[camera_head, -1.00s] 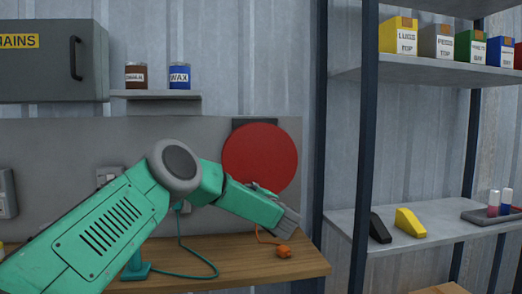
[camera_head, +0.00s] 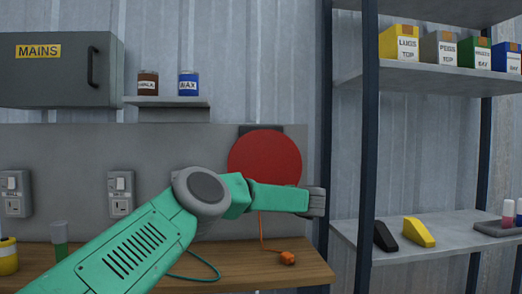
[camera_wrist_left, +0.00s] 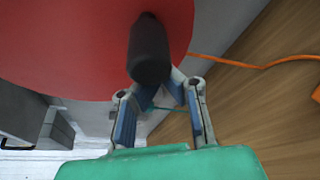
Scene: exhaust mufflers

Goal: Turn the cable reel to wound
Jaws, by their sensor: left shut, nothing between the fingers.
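The cable reel (camera_head: 264,155) is a red disc mounted on the grey wall panel above the bench. In the left wrist view the red disc (camera_wrist_left: 70,45) fills the upper left, with a black crank handle (camera_wrist_left: 150,50) standing out from it. An orange cable (camera_head: 262,232) hangs from the reel to an orange plug (camera_head: 287,258) on the bench. My left gripper (camera_head: 316,201) is at the reel's lower right. In the wrist view its fingers (camera_wrist_left: 165,87) are shut and empty, close by the handle; whether they touch it I cannot tell. My right gripper is out of view.
A wooden bench (camera_head: 240,268) runs below the reel. A shelf rack with a dark post (camera_head: 368,150) stands close to the right of my gripper. Wall sockets (camera_head: 121,193) and a grey mains box (camera_head: 60,70) are on the left.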

